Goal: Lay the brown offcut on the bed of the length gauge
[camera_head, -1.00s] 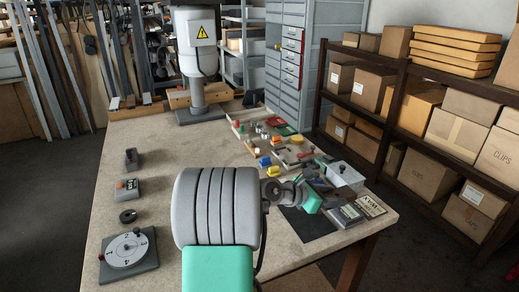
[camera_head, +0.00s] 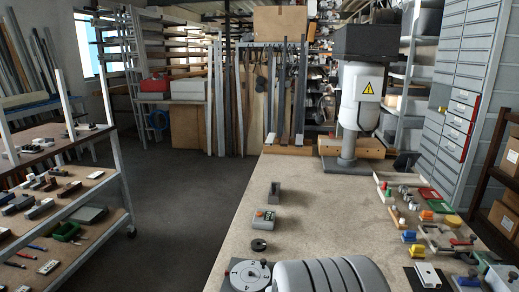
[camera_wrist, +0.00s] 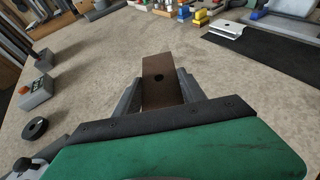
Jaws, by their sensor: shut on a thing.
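The brown offcut (camera_wrist: 160,72) is a flat dark-brown piece with a dark round hole, seen in the wrist view. My gripper (camera_wrist: 158,88) is shut on it, with a grey finger along each side, and its far end sticks out beyond the fingers. The offcut appears above the bench top. In the head view the gripper and offcut are out of sight; only part of my grey arm shows at the bottom. I cannot tell for sure which bench item is the length gauge.
The bench top (camera_head: 330,212) has a clear middle. Coloured small parts crowd the right. A shelf rack (camera_head: 122,160) stands left.

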